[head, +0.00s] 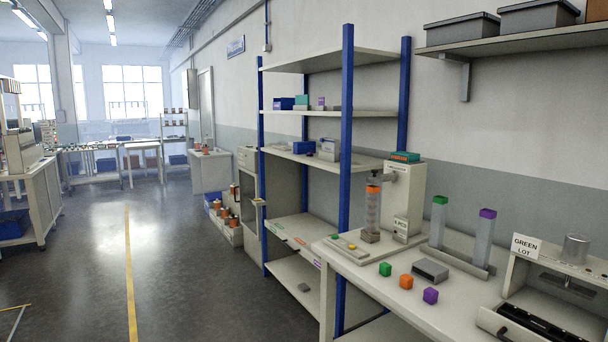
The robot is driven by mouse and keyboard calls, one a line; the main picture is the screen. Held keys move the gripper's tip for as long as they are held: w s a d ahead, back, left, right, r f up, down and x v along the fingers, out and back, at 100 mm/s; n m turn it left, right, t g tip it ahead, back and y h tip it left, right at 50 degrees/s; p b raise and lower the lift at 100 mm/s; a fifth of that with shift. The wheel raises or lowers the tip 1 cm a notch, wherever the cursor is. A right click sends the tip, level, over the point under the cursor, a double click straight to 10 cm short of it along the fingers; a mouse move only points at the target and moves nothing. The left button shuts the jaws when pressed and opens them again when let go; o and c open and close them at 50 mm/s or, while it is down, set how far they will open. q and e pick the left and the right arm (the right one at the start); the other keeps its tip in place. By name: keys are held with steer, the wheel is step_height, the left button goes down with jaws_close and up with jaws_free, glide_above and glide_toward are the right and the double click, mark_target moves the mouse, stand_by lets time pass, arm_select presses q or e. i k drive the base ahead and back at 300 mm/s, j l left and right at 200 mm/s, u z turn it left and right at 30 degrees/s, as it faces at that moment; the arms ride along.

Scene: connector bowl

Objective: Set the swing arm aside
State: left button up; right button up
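What looks like the swing arm is a small dark grey arm (385,176) on the upright white machine (402,205) at the back of the bench. It reaches left from the machine to just above a clear tube (372,210) with an orange top band (373,189). Whether it touches the tube's top is too small to tell. Neither of my grippers shows in the head view.
Two clear tubes with green (438,222) and purple (484,238) tops stand right. A blue-post shelf (345,130) stands left; open floor (180,270) lies beyond.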

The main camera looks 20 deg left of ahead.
mark_target(375, 179)
steer(key=u, duration=0.3)
steer(key=i+j+z, duration=0.1)
steer(key=z, duration=0.5)
steer(key=i+j+z, duration=0.2)
steer(key=j, duration=0.15)
steer(key=j+z, duration=0.2)
steer(key=i+j+z, duration=0.15)
steer(key=j, duration=0.35)
steer(key=i+j, duration=0.1)
steer(key=j, duration=0.3)
steer(key=i+j, duration=0.1)
steer(key=j, duration=0.3)
steer(key=i+j+z, duration=0.1)
steer(key=j, duration=0.3)
steer(key=i+j, duration=0.1)
steer(key=j, duration=0.35)
steer(key=i+j, duration=0.1)
steer(key=j, duration=0.3)
steer(key=i+z, duration=0.05)
